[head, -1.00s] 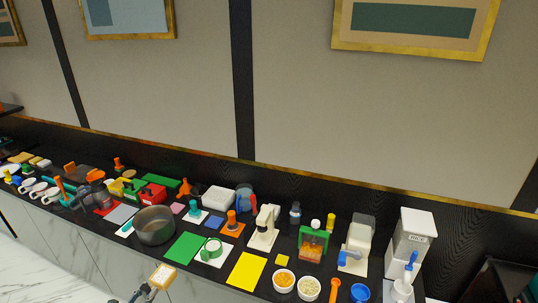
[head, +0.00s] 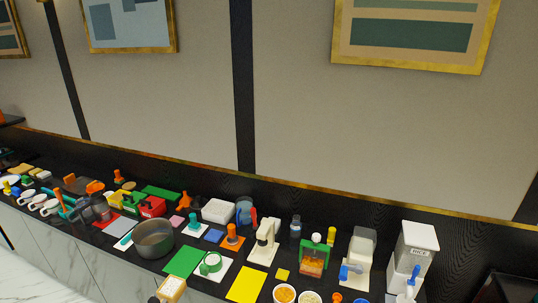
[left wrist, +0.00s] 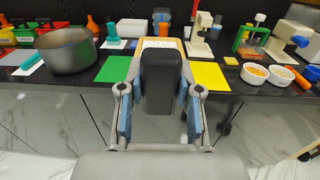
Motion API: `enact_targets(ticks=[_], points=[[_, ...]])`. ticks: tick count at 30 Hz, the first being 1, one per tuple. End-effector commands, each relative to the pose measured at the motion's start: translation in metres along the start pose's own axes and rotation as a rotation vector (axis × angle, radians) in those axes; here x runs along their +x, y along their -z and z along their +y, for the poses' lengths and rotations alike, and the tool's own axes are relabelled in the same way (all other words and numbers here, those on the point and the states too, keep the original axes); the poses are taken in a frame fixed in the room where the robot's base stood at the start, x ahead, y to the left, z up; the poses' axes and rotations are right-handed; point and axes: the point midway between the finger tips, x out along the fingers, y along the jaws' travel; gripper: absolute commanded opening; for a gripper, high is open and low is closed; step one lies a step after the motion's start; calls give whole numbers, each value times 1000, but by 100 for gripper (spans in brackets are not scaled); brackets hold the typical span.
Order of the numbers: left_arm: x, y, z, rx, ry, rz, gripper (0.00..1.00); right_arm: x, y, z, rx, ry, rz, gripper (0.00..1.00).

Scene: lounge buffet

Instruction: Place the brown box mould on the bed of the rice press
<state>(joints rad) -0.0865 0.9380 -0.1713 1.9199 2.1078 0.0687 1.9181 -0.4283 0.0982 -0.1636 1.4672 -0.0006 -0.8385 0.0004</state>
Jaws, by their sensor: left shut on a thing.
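The brown box mould (head: 172,288) is a tan box with a pale top, at the bottom edge of the head view. It also shows in the left wrist view (left wrist: 146,42), partly hidden by a dark grey block. My left gripper (left wrist: 160,72) is shut on the mould and holds it in front of the counter. A cream C-shaped stand with a flat base (head: 263,242), which looks like the rice press, stands on the counter to the right of the mould. It also shows in the left wrist view (left wrist: 201,34). My right gripper is not in view.
A grey pot (head: 154,239), a green mat (head: 184,262) and a yellow mat (head: 246,284) lie along the counter's near side. A green-framed device (head: 313,258) and white bowls (head: 284,294) stand right of the cream stand. Bare dark counter around the stand is narrow.

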Motion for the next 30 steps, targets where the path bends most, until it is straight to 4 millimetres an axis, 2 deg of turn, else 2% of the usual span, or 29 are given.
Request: enact_targets(ticks=[8,15,23,29,30], points=[[-14,-9,-36,-6,-83,0,0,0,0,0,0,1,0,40],[-44,14,-71,-11,-183,2,0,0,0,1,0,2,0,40],[-26,24,-124,-12,-261,-4,0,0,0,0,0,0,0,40],[-12,19,-164,-11,-318,-5,0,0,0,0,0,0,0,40],[-12,20,-162,0,-318,-2,0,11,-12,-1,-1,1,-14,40]])
